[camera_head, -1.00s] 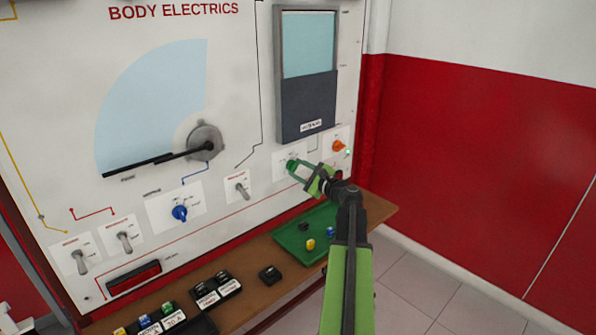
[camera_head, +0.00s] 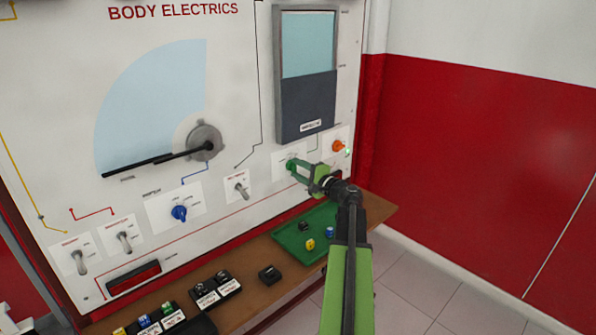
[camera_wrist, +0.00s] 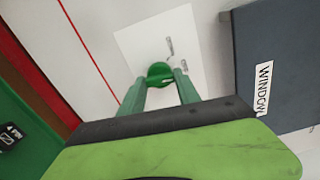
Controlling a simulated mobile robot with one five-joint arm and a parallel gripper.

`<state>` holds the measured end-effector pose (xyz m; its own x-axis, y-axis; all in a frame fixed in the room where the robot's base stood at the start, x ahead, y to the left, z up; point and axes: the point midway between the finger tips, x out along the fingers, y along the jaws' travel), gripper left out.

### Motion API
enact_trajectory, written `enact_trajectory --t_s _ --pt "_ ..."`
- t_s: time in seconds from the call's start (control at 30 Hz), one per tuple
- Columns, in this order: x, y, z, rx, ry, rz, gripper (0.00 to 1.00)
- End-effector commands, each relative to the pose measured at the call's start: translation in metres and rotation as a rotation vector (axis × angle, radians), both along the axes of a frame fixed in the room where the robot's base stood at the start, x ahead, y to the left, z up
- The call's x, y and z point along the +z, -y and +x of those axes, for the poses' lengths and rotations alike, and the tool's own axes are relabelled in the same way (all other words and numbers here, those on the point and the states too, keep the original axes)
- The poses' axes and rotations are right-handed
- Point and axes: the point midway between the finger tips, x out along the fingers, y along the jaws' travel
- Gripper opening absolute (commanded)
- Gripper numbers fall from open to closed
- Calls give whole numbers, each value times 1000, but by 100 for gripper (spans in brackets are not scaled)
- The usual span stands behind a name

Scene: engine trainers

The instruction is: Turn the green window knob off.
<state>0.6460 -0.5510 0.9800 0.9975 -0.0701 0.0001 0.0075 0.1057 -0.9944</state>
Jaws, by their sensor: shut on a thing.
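The green window knob (camera_head: 291,164) sits on a white plate (camera_head: 279,158) low on the body electrics panel, below the window unit (camera_head: 308,105). In the wrist view the knob (camera_wrist: 160,73) lies between the tips of my two green fingers. My gripper (camera_head: 297,167) is shut on the knob, reaching it from the lower right. The fingers hide part of the knob's sides, and the small marks on the plate are too blurred to read.
An orange knob (camera_head: 338,146) is just to the right, near my wrist. A blue knob (camera_head: 179,213) and a toggle switch (camera_head: 241,191) are to the left. A green tray (camera_head: 290,240) with small pieces lies on the shelf (camera_head: 255,293) below.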

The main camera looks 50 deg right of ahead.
Motion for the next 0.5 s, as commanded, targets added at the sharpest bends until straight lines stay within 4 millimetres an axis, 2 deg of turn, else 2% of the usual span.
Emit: enact_trajectory --t_s 0.5 --pt "0 -1 1 1 -6 -107 0"
